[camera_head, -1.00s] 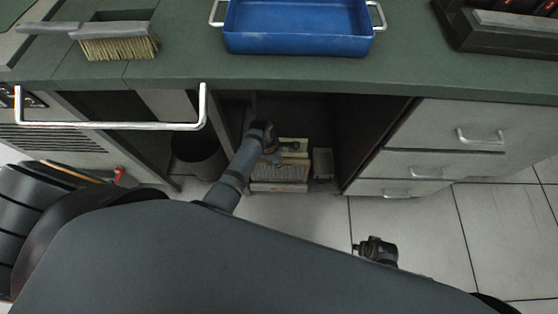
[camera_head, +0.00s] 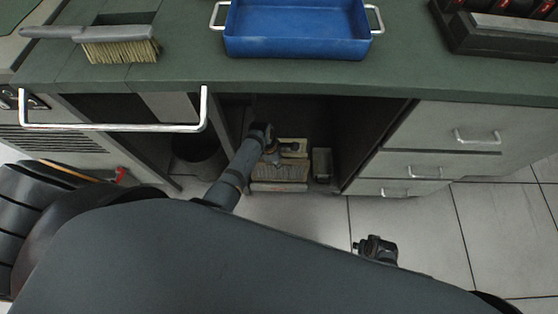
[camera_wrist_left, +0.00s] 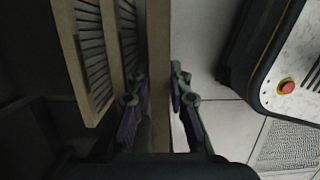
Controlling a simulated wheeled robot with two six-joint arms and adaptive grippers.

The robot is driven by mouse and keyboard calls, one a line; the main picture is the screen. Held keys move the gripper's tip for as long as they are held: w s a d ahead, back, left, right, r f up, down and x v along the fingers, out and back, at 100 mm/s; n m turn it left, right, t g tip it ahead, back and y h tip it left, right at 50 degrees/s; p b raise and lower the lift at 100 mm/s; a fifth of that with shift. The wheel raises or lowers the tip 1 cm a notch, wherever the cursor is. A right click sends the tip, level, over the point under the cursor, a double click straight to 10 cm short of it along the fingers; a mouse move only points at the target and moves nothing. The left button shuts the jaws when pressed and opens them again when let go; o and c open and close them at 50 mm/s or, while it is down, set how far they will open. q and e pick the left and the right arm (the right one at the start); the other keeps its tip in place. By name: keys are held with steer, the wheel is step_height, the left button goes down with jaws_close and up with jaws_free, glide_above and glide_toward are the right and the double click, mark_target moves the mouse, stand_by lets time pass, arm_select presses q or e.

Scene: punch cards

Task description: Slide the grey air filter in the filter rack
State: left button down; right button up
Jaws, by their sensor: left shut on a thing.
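My left gripper (camera_head: 272,157) reaches down into the open bay under the bench. In the left wrist view, its fingers (camera_wrist_left: 160,100) are shut on the edge of a flat, tan-framed panel, which I take to be the grey air filter (camera_wrist_left: 158,45). Its face is turned away there. Left of it stand tan frames with grey slats or pleats (camera_wrist_left: 95,55). In the head view, a low boxy unit with a cream top, apparently the filter rack (camera_head: 280,187), sits in the bay, partly hidden by my gripper. My right gripper (camera_head: 374,249) hangs low over the floor; its fingers are unclear.
The green bench top (camera_head: 190,75) overhangs the bay. A blue tray (camera_head: 295,45) and a brush (camera_head: 120,48) lie on it. Drawers (camera_head: 440,135) flank the bay on the right, and a dark bin (camera_head: 198,160) stands at left. A small grey box (camera_head: 322,163) is right of the rack.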

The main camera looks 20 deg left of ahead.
mark_target(279, 171)
stand_by(0.4)
arm_select(q)
steer(key=shift+p, duration=0.35)
steer(key=shift+p, duration=0.35)
stand_by(0.5)
steer(key=shift+f, duration=0.1)
steer(key=shift+a+b+x, duration=0.15)
steer(key=shift+b+x, duration=0.3)
steer(key=shift+x, duration=0.25)
steer(key=shift+a+b+x, duration=0.15)
steer(key=shift+b+x, duration=0.25)
steer(key=shift+x, duration=0.3)
steer(key=shift+s+f, duration=0.1)
steer(key=shift+f, duration=0.1)
steer(key=shift+a+b+x, duration=0.15)
steer(key=shift+b+x, duration=0.35)
steer(key=shift+x, duration=0.2)
steer(key=shift+a+b+x, duration=0.15)
steer(key=shift+b+x, duration=0.3)
steer(key=shift+x, duration=0.2)
steer(key=shift+s, duration=0.1)
steer(key=shift+f, duration=0.2)
